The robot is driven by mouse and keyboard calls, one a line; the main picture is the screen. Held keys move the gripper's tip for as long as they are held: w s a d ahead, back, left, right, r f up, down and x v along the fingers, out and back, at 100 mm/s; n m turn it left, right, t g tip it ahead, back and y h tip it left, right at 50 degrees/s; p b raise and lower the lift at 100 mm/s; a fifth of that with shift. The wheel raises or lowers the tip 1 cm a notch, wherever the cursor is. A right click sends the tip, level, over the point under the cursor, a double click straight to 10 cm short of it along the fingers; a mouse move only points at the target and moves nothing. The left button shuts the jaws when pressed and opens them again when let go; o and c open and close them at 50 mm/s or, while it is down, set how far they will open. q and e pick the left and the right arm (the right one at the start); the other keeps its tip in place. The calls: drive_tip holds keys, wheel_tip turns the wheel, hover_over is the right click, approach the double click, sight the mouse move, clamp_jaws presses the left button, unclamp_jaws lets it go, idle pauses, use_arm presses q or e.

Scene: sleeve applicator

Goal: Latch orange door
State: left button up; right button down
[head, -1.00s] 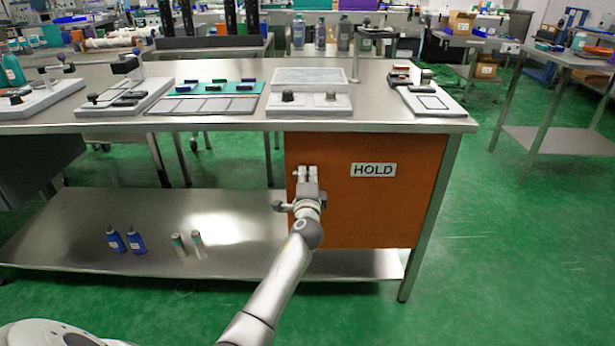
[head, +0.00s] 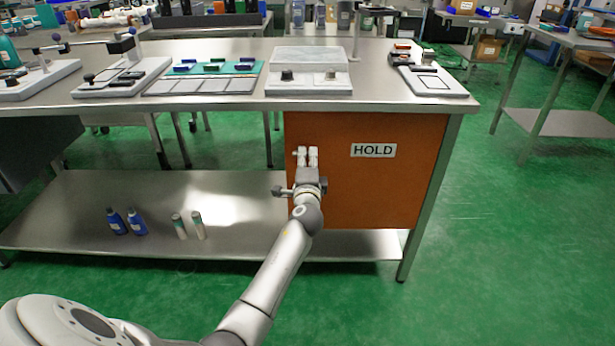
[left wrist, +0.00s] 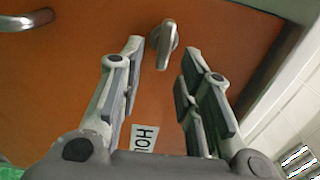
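The orange door (head: 375,190) is a flat panel under the right part of the bench, with a HOLD label (head: 373,150). It looks closed in the head view. My left gripper (head: 307,156) is in front of its upper left part. In the left wrist view a small grey metal latch knob (left wrist: 164,44) stands on the orange surface, between and just beyond the two spread fingertips. The fingers are open, with nothing between them that they grip. A curved metal handle (left wrist: 28,32) shows at the upper left there. In the head view my gripper hides the latch. My right gripper is not seen.
The steel bench top (head: 385,90) overhangs the door and carries trays and fixtures. Blue bottles (head: 137,222) and pale tubes (head: 198,225) stand on the lower shelf (head: 75,205), left of my arm. Green floor in front and to the right is clear.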

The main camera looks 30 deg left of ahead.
use_arm(q)
drive_tip(key=v, duration=1)
drive_tip(key=shift+s, duration=0.15)
